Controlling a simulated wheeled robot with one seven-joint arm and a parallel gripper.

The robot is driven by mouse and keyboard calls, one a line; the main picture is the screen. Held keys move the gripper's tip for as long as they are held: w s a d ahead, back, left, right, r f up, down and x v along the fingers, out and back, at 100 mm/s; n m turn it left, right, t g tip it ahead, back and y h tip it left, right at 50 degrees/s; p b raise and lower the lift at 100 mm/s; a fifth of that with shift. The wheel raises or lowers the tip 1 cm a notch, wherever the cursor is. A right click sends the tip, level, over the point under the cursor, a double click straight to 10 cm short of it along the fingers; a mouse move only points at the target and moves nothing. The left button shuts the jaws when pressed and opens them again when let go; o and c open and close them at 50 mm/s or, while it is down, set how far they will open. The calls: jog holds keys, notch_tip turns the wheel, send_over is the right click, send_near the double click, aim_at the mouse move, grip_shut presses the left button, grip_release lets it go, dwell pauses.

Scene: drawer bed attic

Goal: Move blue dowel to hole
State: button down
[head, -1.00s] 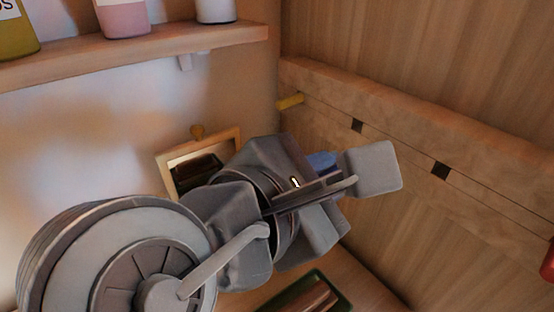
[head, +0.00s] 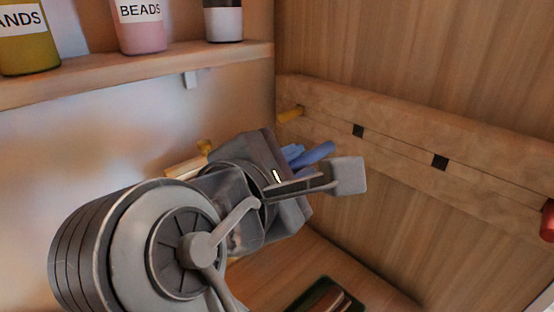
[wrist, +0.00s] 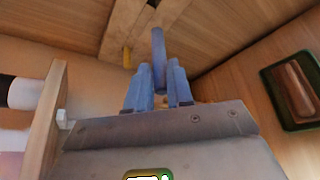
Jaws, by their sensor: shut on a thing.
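My gripper (head: 304,156) has blue fingers and is shut on the blue dowel (head: 319,153). In the wrist view the dowel (wrist: 158,48) stands out beyond the fingertips (wrist: 159,76), pointing towards the wooden rail. The dowel is held in the air, apart from the rail, to the left of and below the left hole in the head view. One dark hole (wrist: 153,3) shows at the top of the wrist view.
A yellow peg (head: 290,114) sticks out at the rail's left end and a red piece (head: 547,220) at its right. A shelf (head: 130,75) with jars is upper left. A green tray (head: 318,293) holding a brown thing lies below. A wooden knob (head: 204,146) shows behind my arm.

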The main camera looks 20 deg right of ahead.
aim_at(327, 148)
jog(key=shift+r+p, duration=0.15)
jog(key=shift+p, duration=0.3)
jog(key=shift+w+d+p, duration=0.25)
jog(key=shift+d+p, duration=0.1)
jog(key=shift+d, duration=0.5)
jog(key=shift+w+d+p, duration=0.3)
jog(key=shift+d, duration=0.6)
jog(key=shift+w+d+p, duration=0.25)
jog(key=shift+d+p, duration=0.1)
jog(key=shift+d, duration=0.5)
jog(key=shift+w+d, duration=0.1)
jog(key=shift+d, duration=0.15)
jog(key=shift+w+d, duration=0.3)
jog(key=shift+d, duration=0.55)
jog(key=shift+w+d, duration=0.25)
jog(key=shift+d, duration=0.6)
jog(key=shift+w+d, duration=0.3)
jog(key=shift+d, duration=0.55)
jog(key=c, duration=0.9)
grip_release()
jog(key=v, duration=0.7)
jog(key=shift+s+a+b, duration=0.25)
jog(key=shift+b, duration=0.15)
